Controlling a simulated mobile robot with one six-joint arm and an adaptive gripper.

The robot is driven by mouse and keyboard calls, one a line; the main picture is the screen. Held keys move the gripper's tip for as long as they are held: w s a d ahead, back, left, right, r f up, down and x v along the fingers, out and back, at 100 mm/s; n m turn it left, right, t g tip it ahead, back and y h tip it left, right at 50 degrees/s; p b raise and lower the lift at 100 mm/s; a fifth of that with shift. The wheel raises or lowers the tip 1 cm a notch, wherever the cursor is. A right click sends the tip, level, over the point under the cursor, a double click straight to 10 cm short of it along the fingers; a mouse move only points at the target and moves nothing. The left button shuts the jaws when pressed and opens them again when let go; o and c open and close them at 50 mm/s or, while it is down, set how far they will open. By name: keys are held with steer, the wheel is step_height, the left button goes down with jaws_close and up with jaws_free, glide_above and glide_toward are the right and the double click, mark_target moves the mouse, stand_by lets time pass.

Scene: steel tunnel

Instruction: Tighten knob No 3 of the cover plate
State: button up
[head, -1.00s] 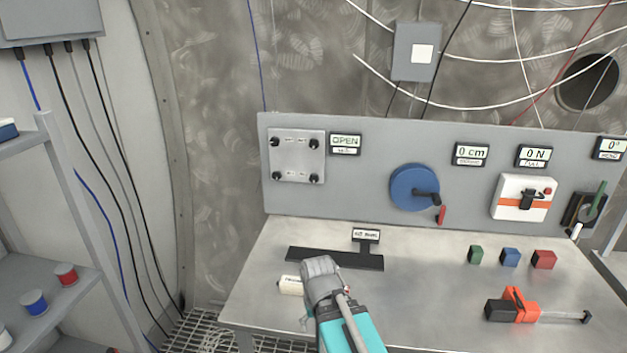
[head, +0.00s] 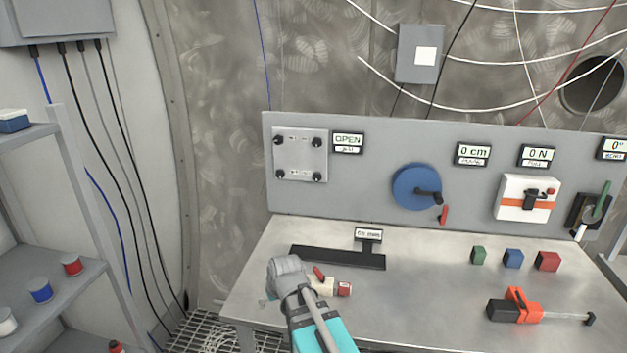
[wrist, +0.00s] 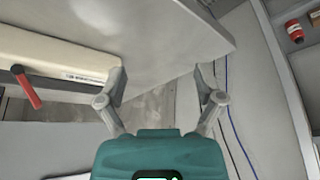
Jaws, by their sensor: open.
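The cover plate (head: 300,157) is a light grey square on the left of the upright panel, with a dark knob at each corner. These are the upper left (head: 278,141), upper right (head: 317,143), lower left (head: 280,174) and lower right (head: 317,177) knobs. Their labels are too small to read, so I cannot tell which is No 3. The display (head: 348,142) beside the plate reads OPEN. In the wrist view my gripper (wrist: 159,76) is open and empty, its fingers apart near the table edge. In the head view it is low in front of the panel, away from the plate.
A whitish pipe piece with a red lever (head: 325,285) lies beside my gripper; it also shows in the wrist view (wrist: 60,55). A black stand (head: 338,257) lies behind it. Coloured blocks (head: 512,258) and an orange tool (head: 517,306) are on the right. A shelf (head: 65,275) stands left.

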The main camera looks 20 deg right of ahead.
steer(key=w+d+r+t+b, duration=0.15)
steer(key=w+t, duration=0.25)
steer(key=w, duration=0.5)
steer(key=m+t+h+b, duration=0.2)
steer(key=t+h+b, duration=0.5)
steer(key=t+h, duration=0.35)
glide_toward(317, 177)
step_height(317, 177, down, 2)
steer(key=s+a, duration=0.2)
steer(key=shift+s+d+m+t, duration=0.2)
steer(key=shift+d+m+t, duration=0.2)
steer(key=shift+d+t, duration=0.05)
steer(key=shift+w+r, duration=0.1)
steer(key=p+x, duration=0.4)
steer(key=x, duration=0.9)
steer(key=shift+w+d+r+p, duration=0.15)
steer(key=shift+w+p, duration=0.1)
steer(key=shift+p, duration=0.15)
